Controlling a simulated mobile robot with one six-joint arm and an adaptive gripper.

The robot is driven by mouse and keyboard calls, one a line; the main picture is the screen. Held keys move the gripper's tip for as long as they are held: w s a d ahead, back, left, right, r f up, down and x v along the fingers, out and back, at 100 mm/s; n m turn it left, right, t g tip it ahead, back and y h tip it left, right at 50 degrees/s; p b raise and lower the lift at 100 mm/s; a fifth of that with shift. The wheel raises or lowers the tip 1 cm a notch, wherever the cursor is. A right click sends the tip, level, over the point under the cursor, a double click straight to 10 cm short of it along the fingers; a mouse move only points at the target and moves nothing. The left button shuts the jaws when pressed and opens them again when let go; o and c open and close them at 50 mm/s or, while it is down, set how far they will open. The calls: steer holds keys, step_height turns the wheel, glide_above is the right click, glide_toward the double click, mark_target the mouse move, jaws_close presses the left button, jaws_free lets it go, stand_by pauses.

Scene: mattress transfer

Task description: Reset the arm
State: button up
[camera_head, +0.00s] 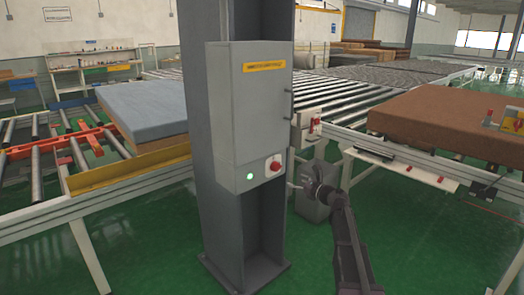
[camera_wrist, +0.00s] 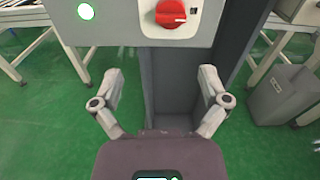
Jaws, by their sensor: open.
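My gripper (camera_head: 297,187) is at the right side of the grey control box in the head view, below the box's lower edge and in front of the column. In the wrist view my gripper (camera_wrist: 160,85) is open with its two fingers wide apart and nothing between them. The grey control box (camera_head: 232,110) is mounted on a dark grey column (camera_head: 237,235). A red rotary switch (camera_wrist: 170,13) and a lit green lamp (camera_wrist: 86,11) are on its lower face, just beyond the fingertips in the wrist view.
A blue-grey mattress (camera_head: 147,105) lies on the left conveyor. A brown mattress (camera_head: 445,115) lies on the right conveyor. A grey bin (camera_wrist: 284,95) stands on the green floor (camera_head: 330,265) right of the column. Roller conveyors (camera_head: 350,95) run behind the column. The floor in front is open.

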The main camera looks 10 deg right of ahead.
steer(key=s+a+f+n+g+h, duration=0.1)
steer(key=s+a+f+n+g, duration=0.4)
steer(key=s+n, duration=0.3)
steer(key=s+a+f+n+g+h, duration=0.25)
steer(key=s+a+f+n, duration=0.25)
steer(key=s+f+n, duration=0.3)
steer(key=s+d+f+n+g+h, duration=0.2)
steer(key=s+n+g+h, duration=0.15)
steer(key=s+n, duration=0.45)
steer(key=s+d+f+n+g+h, duration=0.2)
steer(key=s+f+n+g+h, duration=0.15)
steer(key=s, duration=0.85)
step_height(320, 180, up, 15)
steer(key=p, duration=1.4)
steer(key=shift+w+d+t+p, duration=0.15)
steer(key=shift+w+t+p, duration=0.2)
steer(key=shift+w, duration=0.1)
